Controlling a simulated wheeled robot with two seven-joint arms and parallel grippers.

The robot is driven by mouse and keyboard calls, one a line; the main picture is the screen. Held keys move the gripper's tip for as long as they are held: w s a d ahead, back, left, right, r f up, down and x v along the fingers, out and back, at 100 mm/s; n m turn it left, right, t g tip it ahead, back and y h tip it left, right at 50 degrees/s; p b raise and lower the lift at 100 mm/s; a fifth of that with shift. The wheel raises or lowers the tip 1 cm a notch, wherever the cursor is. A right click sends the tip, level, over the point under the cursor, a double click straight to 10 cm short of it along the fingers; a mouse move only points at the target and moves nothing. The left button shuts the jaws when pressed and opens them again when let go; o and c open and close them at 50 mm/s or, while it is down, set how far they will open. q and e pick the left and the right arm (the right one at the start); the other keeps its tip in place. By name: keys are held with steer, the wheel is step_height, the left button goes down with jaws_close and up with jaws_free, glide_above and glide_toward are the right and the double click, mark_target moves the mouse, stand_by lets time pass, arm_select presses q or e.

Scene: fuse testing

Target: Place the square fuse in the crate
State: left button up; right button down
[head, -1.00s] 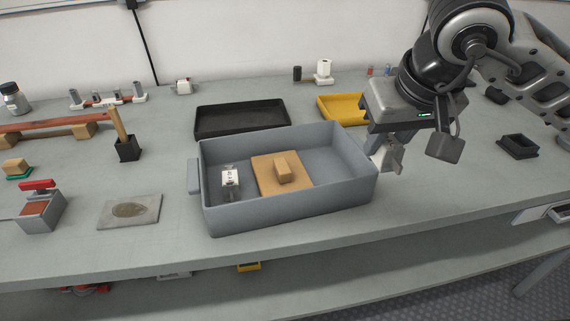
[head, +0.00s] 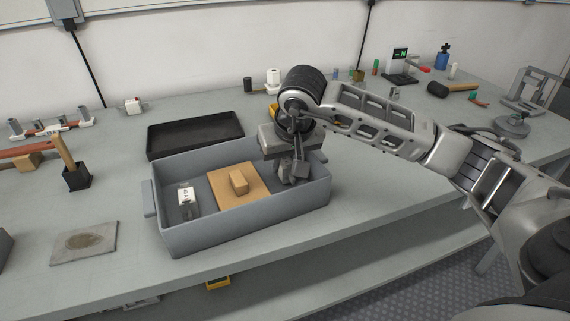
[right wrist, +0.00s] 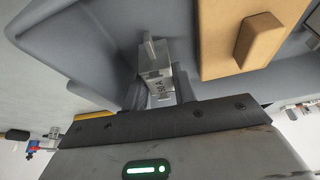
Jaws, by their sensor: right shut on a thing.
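The grey crate (head: 215,229) stands on the bench, with a white-labelled fuse (head: 186,197) lying at its left side. My right gripper (head: 291,176) is over the right end of the crate, its fingers pointing down. In the right wrist view, my right gripper (right wrist: 155,98) is shut on a pale square fuse (right wrist: 158,72) with a printed label. The crate's grey wall (right wrist: 85,45) is close by. In the head view the held fuse is mostly hidden by the gripper. I cannot tell whether it touches the crate floor. My left gripper is not in view.
A tan board with a raised block (head: 237,184) lies inside the crate, left of my gripper. A black tray (head: 195,135) is behind the crate. A hammer in a dark holder (head: 76,178) and a flat stained plate (head: 84,243) are to the left.

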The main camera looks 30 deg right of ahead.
steer(key=shift+f, duration=0.5)
steer(key=shift+f, duration=0.1)
steer(key=shift+f, duration=0.15)
steer(key=c, duration=1.1)
jaws_free()
